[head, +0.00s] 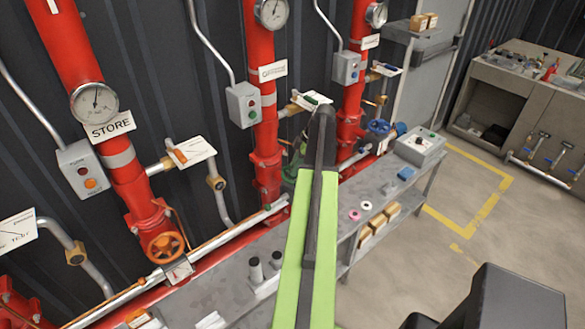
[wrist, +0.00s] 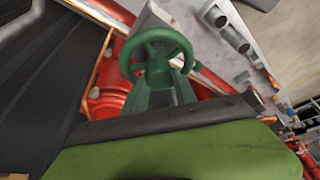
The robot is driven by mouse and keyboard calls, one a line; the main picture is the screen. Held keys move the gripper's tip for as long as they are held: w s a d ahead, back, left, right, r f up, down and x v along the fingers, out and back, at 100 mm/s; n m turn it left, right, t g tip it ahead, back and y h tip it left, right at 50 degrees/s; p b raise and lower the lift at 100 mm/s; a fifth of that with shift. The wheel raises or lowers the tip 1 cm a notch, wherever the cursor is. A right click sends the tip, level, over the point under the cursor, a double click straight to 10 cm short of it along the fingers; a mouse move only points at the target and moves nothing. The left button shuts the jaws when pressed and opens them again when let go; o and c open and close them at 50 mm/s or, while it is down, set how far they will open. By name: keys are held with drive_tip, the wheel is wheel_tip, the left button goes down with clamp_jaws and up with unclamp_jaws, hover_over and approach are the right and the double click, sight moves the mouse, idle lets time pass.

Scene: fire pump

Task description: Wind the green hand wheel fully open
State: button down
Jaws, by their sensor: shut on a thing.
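The green hand wheel (wrist: 155,55) is in the upper middle of the wrist view, with its rim, spokes and hub showing. My gripper (wrist: 160,82) reaches up to the wheel from below and is shut on it at the near side. The exact contact is hard to make out, green against green. In the head view a dark green part of the wheel (head: 297,152) shows left of my arm, beside the middle red pipe. My arm hides most of the wheel and my gripper there.
An orange wheel (head: 165,247) is on the left red pipe, marked STORE, and a blue wheel (head: 379,127) is on the right one. A grey bench (head: 330,210) below carries small parts and a control box (head: 419,147). The floor (head: 430,270) at right is clear.

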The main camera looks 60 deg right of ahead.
drive_tip(key=shift+n, duration=0.6)
drive_tip(key=n, duration=0.1)
drive_tip(key=n+g+y, duration=0.1)
drive_tip(key=shift+w+d+n, duration=0.1)
drive_tip(key=shift+d+n, duration=0.1)
drive_tip(key=shift+n, duration=0.1)
drive_tip(key=shift+n+g, duration=0.5)
drive_tip(key=shift+n, duration=0.6)
drive_tip(key=n, duration=0.2)
drive_tip(key=n+g, duration=0.1)
drive_tip(key=shift+s+a+y, duration=0.2)
drive_tip(key=shift+a+y, duration=0.05)
drive_tip(key=shift+y, duration=0.15)
drive_tip(key=c, duration=1.1)
unclamp_jaws()
